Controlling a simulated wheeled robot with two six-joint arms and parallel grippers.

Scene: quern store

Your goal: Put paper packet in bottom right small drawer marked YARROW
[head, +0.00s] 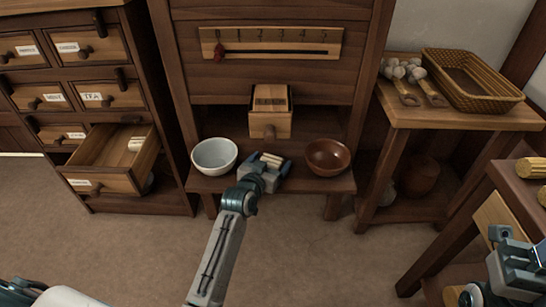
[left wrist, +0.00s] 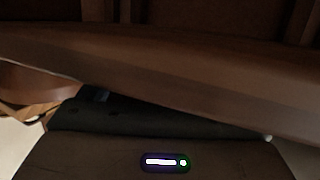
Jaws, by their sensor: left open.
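A small drawer (head: 100,180) at the bottom right of the left cabinet is pulled open; its label is too small to read. A pale packet-like bundle (head: 137,144) shows at its back right. My left gripper (head: 270,164) is open at the low shelf between two bowls. Another pale, paper-like bundle (head: 271,158) shows at its fingertips; I cannot tell whether they touch it. The left wrist view is dark and filled by a close wooden edge (left wrist: 180,75), with no packet visible. My right gripper (head: 515,265) is at the lower right, its jaws unclear.
A white bowl (head: 214,156) and a brown bowl (head: 328,157) flank my left gripper. A small open box drawer (head: 270,118) juts out above it. A side table (head: 450,117) holds a wicker basket (head: 472,80). The floor before the open drawer is clear.

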